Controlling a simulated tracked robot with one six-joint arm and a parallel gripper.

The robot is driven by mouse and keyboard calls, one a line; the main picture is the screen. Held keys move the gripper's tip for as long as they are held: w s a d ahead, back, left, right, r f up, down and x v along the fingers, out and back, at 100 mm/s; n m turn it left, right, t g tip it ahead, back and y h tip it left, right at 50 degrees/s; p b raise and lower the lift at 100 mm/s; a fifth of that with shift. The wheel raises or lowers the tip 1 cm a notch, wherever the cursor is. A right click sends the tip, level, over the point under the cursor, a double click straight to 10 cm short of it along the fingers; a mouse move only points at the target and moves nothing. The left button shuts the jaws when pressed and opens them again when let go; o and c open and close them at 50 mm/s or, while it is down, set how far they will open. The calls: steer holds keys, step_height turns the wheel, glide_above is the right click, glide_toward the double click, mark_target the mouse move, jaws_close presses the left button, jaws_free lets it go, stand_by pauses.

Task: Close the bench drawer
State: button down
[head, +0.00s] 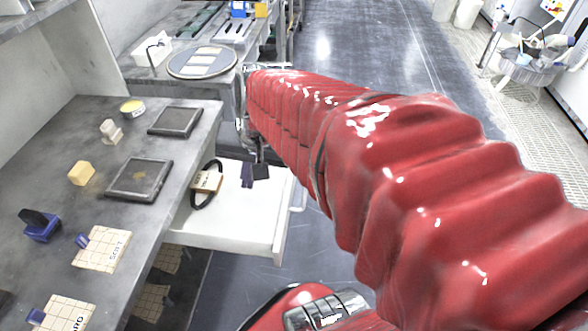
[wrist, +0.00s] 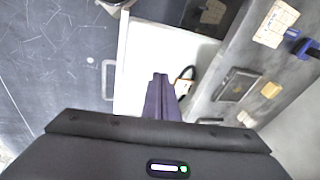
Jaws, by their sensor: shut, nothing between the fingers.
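The bench drawer (head: 228,232) is white and stands pulled out from under the grey bench, to the right of its front edge. It also shows in the wrist view (wrist: 133,85). Its handle (head: 299,196) is on the outer front, and shows left of the drawer in the wrist view (wrist: 108,79). A dark looped strap with a tan block (head: 207,182) lies inside the drawer. My gripper (head: 254,183) is shut and empty, its dark fingers over the drawer's open inside in both views. I cannot tell how high above the drawer floor the fingertips are.
The bench top (head: 60,150) holds two dark square plates (head: 140,180), a yellow block (head: 81,173), a blue holder (head: 40,226) and labelled tan pads (head: 102,249). A round platen (head: 203,61) stands beyond. Open floor (head: 330,40) lies to the right of the drawer.

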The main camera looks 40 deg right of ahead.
steer(key=s+d+f+m+y, duration=0.1)
steer(key=s+d+f+m, duration=0.1)
steer(key=d+f+m, duration=0.2)
steer(key=s+d+f+m+y, duration=0.1)
steer(key=s+d+f+m, duration=0.2)
steer(key=d+m, duration=0.6)
steer(key=s+d+f+m+y, duration=0.1)
steer(key=s+d+f+m, duration=0.2)
steer(key=d, duration=1)
step_height(320, 180, down, 4)
steer(key=m, duration=0.3)
steer(key=shift+d+f+t, duration=0.15)
steer(key=shift+f+t, duration=0.1)
steer(key=shift+t, duration=0.15)
steer(key=w+a+f, duration=0.5)
steer(key=w+f, duration=0.1)
steer(key=f, duration=0.2)
steer(key=shift+w, duration=0.35)
steer(key=shift+f, duration=0.1)
